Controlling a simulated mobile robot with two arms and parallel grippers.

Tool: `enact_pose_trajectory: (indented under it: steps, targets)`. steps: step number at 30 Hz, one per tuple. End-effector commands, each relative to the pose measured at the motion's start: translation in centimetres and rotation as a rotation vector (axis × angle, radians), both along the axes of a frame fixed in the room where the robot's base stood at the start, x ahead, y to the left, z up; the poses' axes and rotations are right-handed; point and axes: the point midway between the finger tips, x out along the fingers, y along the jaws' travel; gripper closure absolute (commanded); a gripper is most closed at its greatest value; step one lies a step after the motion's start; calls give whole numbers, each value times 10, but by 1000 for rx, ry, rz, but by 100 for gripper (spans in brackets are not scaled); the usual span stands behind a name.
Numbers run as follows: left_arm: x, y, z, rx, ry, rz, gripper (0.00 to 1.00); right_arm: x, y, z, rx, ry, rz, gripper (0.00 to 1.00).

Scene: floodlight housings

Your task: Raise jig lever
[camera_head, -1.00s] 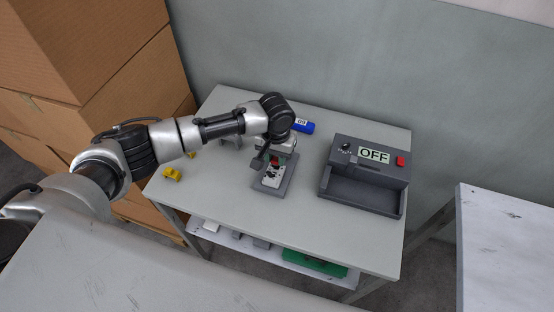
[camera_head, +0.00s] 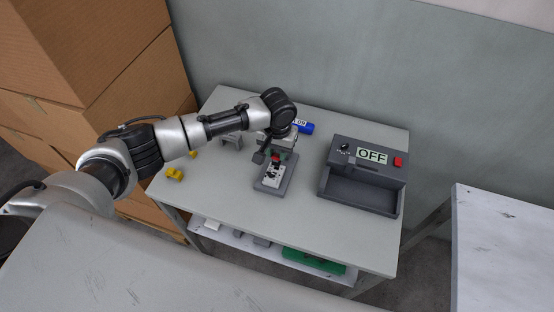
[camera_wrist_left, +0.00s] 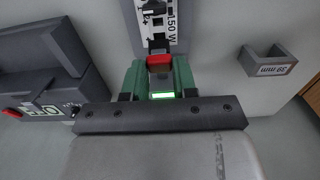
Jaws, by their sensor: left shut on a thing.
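The jig (camera_head: 287,184) is a small grey fixture with a white labelled plate, standing on the middle of the table. Its red lever grip (camera_head: 276,159) shows at the rear of the plate, and also in the left wrist view (camera_wrist_left: 160,62). My left gripper (camera_head: 268,153) is over the jig's rear and shut on the red lever grip. The exact finger contact is partly hidden by the dark bar. My right gripper is not in view.
A grey box with an OFF display (camera_head: 372,156) and red button stands to the right. A blue item (camera_head: 306,128) lies behind the jig. Yellow pieces (camera_head: 175,174) and a grey bracket (camera_head: 231,141) are to the left. The table front is clear.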

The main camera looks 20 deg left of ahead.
Motion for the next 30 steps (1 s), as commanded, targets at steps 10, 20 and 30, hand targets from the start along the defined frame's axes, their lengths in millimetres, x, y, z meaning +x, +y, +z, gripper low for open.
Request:
enact_pose_trajectory:
  steps: [10, 20, 30]
  targets:
    - [3, 0, 4, -1, -4, 1, 80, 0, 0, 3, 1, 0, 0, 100]
    - [11, 0, 11, -1, -4, 1, 80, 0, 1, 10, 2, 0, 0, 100]
    - [13, 0, 11, 0, -4, 1, 80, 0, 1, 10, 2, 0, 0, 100]
